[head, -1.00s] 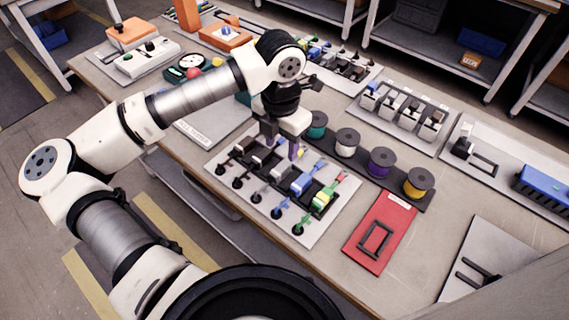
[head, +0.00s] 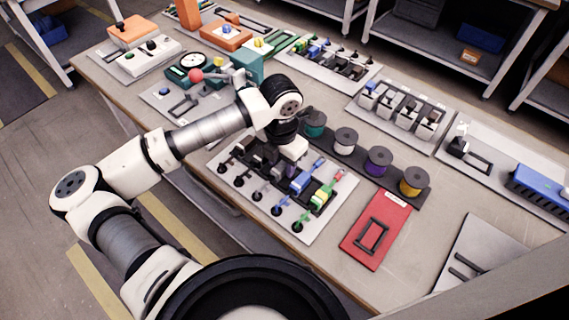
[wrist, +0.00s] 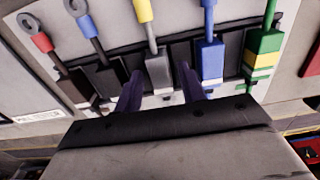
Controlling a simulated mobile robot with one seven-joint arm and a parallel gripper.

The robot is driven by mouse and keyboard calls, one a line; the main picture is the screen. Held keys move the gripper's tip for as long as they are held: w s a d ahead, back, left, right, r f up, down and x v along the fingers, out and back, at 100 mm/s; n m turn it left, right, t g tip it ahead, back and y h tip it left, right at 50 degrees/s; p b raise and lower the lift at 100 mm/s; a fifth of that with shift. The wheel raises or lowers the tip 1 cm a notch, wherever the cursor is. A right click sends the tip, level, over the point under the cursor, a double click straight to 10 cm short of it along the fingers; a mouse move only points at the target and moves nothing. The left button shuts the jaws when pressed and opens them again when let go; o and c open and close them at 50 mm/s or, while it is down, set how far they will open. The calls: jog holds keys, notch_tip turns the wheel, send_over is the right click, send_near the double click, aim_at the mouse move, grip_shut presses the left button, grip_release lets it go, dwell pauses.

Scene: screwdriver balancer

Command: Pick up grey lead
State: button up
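The grey lead (wrist: 158,72) shows in the wrist view as a grey block with a yellow sleeve on its stem, sitting in a black rack (wrist: 108,78). My gripper (wrist: 160,84) has two purple fingers, one on each side of the grey block, with gaps visible between. It looks open, and whether a finger touches the block cannot be told. To the left are leads with red (wrist: 42,42) and blue sleeves; to the right are a blue lead (wrist: 210,55) and a green lead (wrist: 262,52). In the head view my gripper (head: 285,165) is low over the rack, its fingertips mostly hidden.
The leads' light panel (head: 325,222) lies on the bench. Behind it stands a row of spools, including a white one (head: 346,140) and a purple one (head: 379,160). A red board (head: 392,215) lies to the right. Neighbouring leads stand close on both sides of the fingers.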

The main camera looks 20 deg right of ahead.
aim_at(281, 165)
jog(key=c, duration=0.8)
jog(key=shift+r, duration=0.1)
notch_tip(281, 165, up, 20)
jog(key=b, duration=0.3)
jog(key=shift+b, duration=0.3)
jog(key=shift+s, duration=0.1)
